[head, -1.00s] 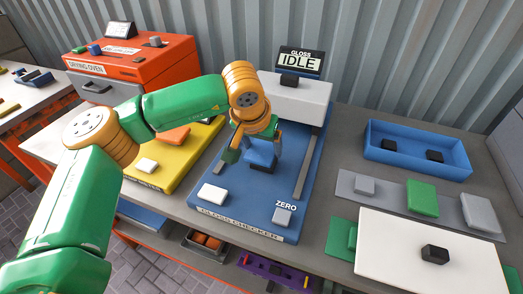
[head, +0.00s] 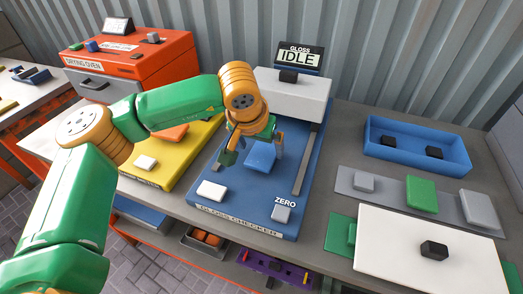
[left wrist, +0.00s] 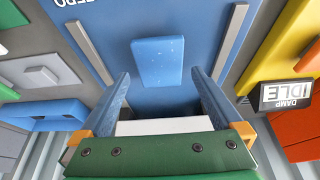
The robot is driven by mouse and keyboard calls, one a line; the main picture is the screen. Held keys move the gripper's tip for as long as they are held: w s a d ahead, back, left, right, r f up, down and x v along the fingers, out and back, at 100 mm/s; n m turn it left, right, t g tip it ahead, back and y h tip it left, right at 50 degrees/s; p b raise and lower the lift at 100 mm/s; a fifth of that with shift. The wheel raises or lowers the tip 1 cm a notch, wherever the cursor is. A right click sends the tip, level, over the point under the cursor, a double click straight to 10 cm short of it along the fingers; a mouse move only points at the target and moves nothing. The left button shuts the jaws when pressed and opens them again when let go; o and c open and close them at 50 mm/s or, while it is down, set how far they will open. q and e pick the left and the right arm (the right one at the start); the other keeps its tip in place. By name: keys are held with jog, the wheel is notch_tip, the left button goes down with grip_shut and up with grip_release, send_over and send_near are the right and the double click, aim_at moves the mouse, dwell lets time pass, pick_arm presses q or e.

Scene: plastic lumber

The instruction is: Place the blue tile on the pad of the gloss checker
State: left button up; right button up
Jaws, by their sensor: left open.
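The blue tile (head: 260,156) lies flat on the blue deck of the gloss checker (head: 246,218), in the middle, in front of the white head block. The pad is not visible under it. In the left wrist view the tile (left wrist: 158,62) shows a few pale specks on its face. My left gripper (head: 254,156) is open above the tile, one finger on each side and apart from it. It shows in the left wrist view (left wrist: 160,74) with a clear gap at both sides. My right gripper is not in view.
The gloss checker's display (head: 299,57) reads IDLE. A white block (head: 212,190), a grey ZERO button (head: 282,213) and a grey rail (head: 306,165) are on the deck. A yellow device (head: 165,165) stands left; a blue tray (head: 416,150) and white board (head: 425,255) lie right.

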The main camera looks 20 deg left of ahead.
pick_arm(q)
jog(key=v, duration=0.9)
jog(key=shift+r, duration=0.2)
jog(key=shift+s, duration=0.1)
